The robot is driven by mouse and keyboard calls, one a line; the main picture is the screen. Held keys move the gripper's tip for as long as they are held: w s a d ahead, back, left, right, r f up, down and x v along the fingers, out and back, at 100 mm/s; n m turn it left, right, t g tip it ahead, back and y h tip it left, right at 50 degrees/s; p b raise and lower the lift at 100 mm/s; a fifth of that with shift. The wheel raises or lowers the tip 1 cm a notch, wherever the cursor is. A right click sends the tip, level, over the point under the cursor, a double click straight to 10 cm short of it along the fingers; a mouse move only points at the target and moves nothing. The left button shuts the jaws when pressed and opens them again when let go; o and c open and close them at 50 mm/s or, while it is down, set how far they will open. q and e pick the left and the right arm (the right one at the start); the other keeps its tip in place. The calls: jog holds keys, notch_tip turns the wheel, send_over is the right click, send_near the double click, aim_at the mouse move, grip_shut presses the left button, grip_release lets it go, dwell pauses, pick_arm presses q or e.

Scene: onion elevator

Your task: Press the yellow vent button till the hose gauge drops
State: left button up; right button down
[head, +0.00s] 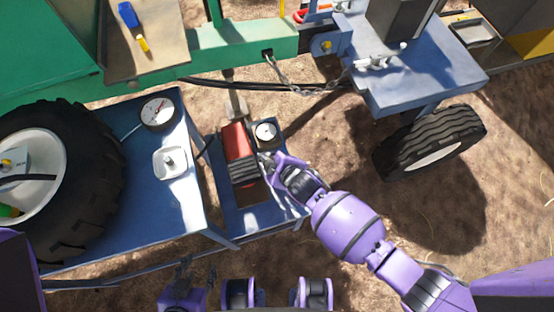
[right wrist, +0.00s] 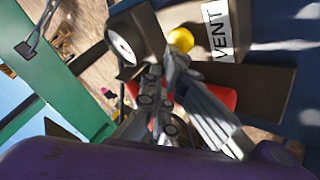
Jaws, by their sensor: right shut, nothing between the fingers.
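The yellow vent button (right wrist: 180,40) is a round knob beside a white VENT label (right wrist: 217,30) in the right wrist view. The hose gauge (right wrist: 123,47) is a white dial in a dark housing, left of the button. The gauge also shows in the head view (head: 265,132); its reading is too small to tell. My right gripper (head: 264,158) is shut and empty, just below the gauge in the head view. Its fingertips (right wrist: 171,57) appear close to the button; I cannot tell whether they touch. In the head view the button is hidden. My left gripper (head: 198,270) is low in the head view, its opening unclear.
A red cylinder (head: 236,141) lies left of my right gripper. A blue table (head: 190,205) at left carries a larger dial (head: 158,111) and a white box (head: 169,163). A large tyre (head: 95,150) is at far left. A blue trailer (head: 430,85) stands at upper right.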

pick_arm(q)
jog(key=shift+w+r+p, duration=0.25)
jog(key=shift+r+p, duration=0.3)
jog(key=shift+r, duration=0.05)
jog(key=shift+w+r+p, duration=0.25)
jog(key=shift+r+p, duration=0.25)
jog(key=shift+r, duration=0.05)
pick_arm(e)
jog(key=shift+r, duration=0.9)
pick_arm(q)
jog(key=shift+r, duration=0.1)
pick_arm(e)
jog(key=shift+r, duration=0.1)
pick_arm(q)
notch_tip(320, 180, up, 5)
jog(key=w+t+p, duration=0.1)
jog(key=w+p, duration=0.1)
jog(key=p, duration=0.2)
jog(key=shift+w+r+p, duration=0.2)
jog(key=shift+w+p, duration=0.2)
pick_arm(e)
notch_tip(320, 180, up, 5)
jog(key=shift+f, duration=0.1)
